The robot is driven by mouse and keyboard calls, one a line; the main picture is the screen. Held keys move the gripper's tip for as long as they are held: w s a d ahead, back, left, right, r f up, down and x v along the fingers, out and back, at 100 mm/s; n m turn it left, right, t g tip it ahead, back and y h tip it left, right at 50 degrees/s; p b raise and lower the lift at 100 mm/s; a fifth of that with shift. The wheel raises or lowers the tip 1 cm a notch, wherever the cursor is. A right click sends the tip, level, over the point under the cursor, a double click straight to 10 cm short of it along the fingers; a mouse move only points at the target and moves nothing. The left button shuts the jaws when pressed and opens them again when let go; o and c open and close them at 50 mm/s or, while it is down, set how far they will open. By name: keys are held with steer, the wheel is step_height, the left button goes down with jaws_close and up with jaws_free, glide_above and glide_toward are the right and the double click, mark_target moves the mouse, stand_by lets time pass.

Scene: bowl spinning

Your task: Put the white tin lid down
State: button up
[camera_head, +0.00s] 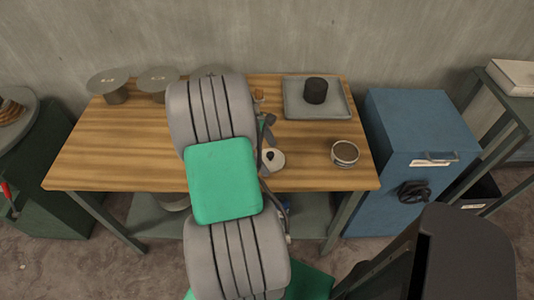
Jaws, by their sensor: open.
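The white tin lid (277,161), a small pale disc with a dark knob, lies on the wooden table (110,150) near its front middle. My arm hides part of its left side. My gripper (268,138) shows only in part as dark pieces beside my arm, just behind the lid's knob in the picture. It is open, and I cannot tell whether it touches the lid. An open round tin (345,153) with dark contents stands to the right of the lid, apart from it.
A grey tray (336,110) with a black cylinder (316,90) sits at the back right. Several round grey stands (109,83) line the back left. A blue cabinet (410,140) stands right of the table. The table's left front is clear.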

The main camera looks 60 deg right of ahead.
steer(key=shift+r, duration=0.1)
steer(key=p+v, duration=0.2)
steer(key=v, duration=1)
steer(key=w+a+r+t+h, duration=0.1)
steer(key=w+a+r, duration=0.1)
steer(key=w+a, duration=0.35)
steer(key=w+a+r+m+t, duration=0.1)
steer(key=w+a+t, duration=0.15)
steer(key=a, duration=0.45)
steer(key=w+a+r+t, duration=0.1)
steer(key=w+a+r, duration=0.1)
steer(key=w+a, duration=0.3)
steer(key=s+a+m+t+y, duration=0.2)
steer(key=s+a+t, duration=0.1)
steer(key=a, duration=1.6)
steer(key=shift+f, duration=0.3)
steer(key=shift+d, duration=0.1)
